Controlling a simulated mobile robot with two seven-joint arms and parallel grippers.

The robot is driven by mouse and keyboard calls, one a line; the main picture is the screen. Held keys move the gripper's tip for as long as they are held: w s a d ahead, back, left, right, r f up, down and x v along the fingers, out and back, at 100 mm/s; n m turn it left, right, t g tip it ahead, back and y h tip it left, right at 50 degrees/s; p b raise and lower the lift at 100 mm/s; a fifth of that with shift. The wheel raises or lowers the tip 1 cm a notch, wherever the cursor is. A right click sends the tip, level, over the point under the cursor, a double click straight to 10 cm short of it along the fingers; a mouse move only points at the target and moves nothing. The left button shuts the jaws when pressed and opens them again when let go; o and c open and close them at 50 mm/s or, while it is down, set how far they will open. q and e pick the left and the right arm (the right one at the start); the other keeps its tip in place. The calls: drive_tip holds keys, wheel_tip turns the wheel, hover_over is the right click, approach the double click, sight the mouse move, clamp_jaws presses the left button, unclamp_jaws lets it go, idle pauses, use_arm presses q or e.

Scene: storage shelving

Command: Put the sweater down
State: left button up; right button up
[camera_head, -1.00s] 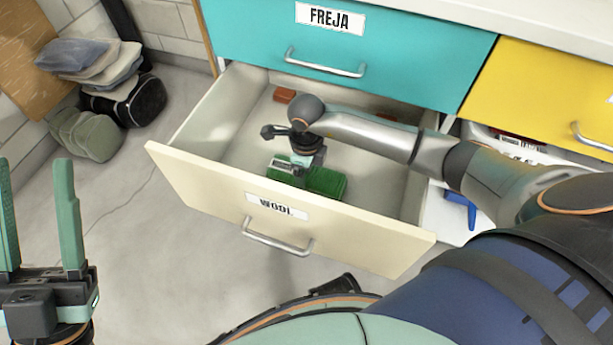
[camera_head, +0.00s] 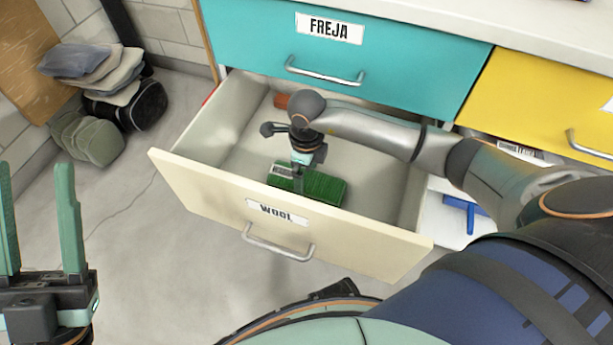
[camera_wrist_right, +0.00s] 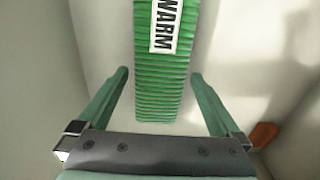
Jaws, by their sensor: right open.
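The green ribbed sweater (camera_head: 322,187) lies folded in the open cream drawer labelled WOOL (camera_head: 190,185). In the right wrist view the sweater (camera_wrist_right: 162,85) bears a white label reading WARM. My right gripper (camera_head: 299,185) is inside the drawer just over the sweater. In the wrist view its two fingers (camera_wrist_right: 160,75) stand apart on either side of the sweater, with gaps between. My left gripper (camera_head: 38,215) is at the lower left, outside the drawer, with its fingers wide apart and nothing between them.
A small orange-brown block (camera_head: 281,101) lies at the back of the drawer and shows in the wrist view (camera_wrist_right: 264,135). The teal FREJA drawer (camera_head: 350,60) above is shut. Bags and folded cloths (camera_head: 100,100) lie on the floor at left.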

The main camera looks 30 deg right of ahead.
sight(306, 179)
use_arm(q)
drive_tip(key=r+p, duration=0.1)
drive_tip(key=r, duration=0.1)
drive_tip(key=r+p, duration=0.1)
drive_tip(key=shift+a+r+m+p, duration=0.2)
drive_tip(key=shift+a+m+p, duration=0.05)
drive_tip(key=shift+m+p, duration=0.05)
use_arm(e)
wheel_tip(306, 179, up, 9)
drive_tip(key=shift+r, duration=0.15)
idle(0.7)
